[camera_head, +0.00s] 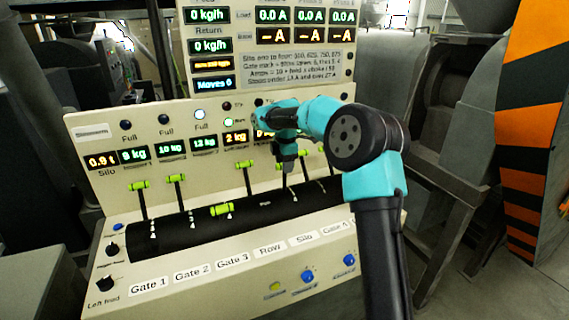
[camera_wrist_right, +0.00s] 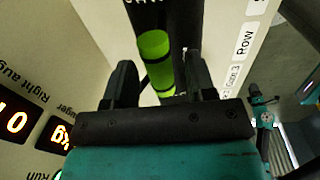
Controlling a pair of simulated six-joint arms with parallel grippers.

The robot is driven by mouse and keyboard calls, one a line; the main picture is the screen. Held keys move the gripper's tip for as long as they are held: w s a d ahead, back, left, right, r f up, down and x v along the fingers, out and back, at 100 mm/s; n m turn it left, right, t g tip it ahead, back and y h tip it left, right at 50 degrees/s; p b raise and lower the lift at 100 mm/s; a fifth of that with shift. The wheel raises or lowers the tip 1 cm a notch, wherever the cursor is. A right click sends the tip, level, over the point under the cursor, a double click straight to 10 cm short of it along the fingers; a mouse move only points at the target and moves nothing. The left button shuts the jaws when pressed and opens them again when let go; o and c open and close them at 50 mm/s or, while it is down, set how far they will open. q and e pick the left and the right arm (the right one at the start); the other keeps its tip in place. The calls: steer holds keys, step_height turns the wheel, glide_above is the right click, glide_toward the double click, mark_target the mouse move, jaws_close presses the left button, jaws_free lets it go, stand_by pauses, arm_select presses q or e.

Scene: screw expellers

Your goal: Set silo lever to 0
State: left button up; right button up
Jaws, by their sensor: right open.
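The silo lever is the one with its stem (camera_head: 290,184) above the Silo label (camera_head: 304,238) on the cream control panel. Its green handle is partly hidden by my right gripper (camera_head: 288,163) in the head view. The right wrist view shows a green handle (camera_wrist_right: 154,46), which appears to be this one, between the two dark fingers of my right gripper (camera_wrist_right: 160,78). The fingers are open, one on each side of the handle, with gaps visible. My left gripper is not in view.
Neighbouring levers stand close by: Row (camera_head: 244,164), Gate 2 (camera_head: 176,178) and Gate 1 (camera_head: 139,185) are up, and Gate 3 (camera_head: 221,210) is tilted down. The black curved cover (camera_head: 180,228) runs beneath them. Lit displays (camera_head: 171,149) and buttons surround the levers.

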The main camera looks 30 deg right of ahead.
steer(key=shift+c, duration=0.3)
jaws_close()
stand_by(0.3)
